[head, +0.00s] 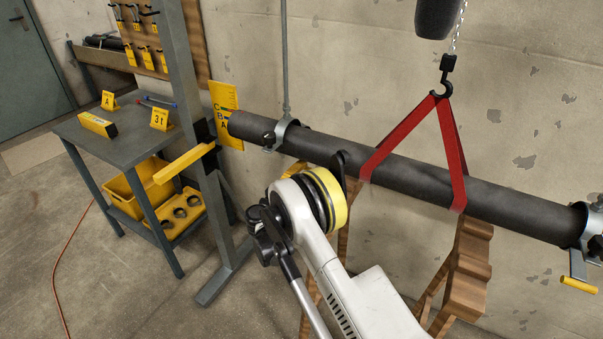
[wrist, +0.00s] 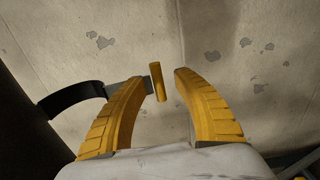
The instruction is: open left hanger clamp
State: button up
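The left hanger clamp (head: 280,132) is a grey metal band around the dark pipe (head: 400,172), hanging from a rod near the pipe's left end. In the wrist view its dark curved band (wrist: 68,97) reaches out from the pipe (wrist: 25,125) to a short yellow handle (wrist: 157,82). My gripper (wrist: 164,77) is open, with its two yellow ribbed fingers on either side of the handle's line. A gap shows on both sides, wider on the right. In the head view my wrist hides the gripper and the handle.
A red sling (head: 455,150) on a hook holds the pipe's middle. The right hanger clamp (head: 592,222) has a yellow handle (head: 578,285). Wooden stands (head: 467,270) are below the pipe. A grey post (head: 190,110) and workbench (head: 120,142) stand left. A concrete wall is behind.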

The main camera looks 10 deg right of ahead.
jog(key=v, duration=1.2)
dwell(0.4)
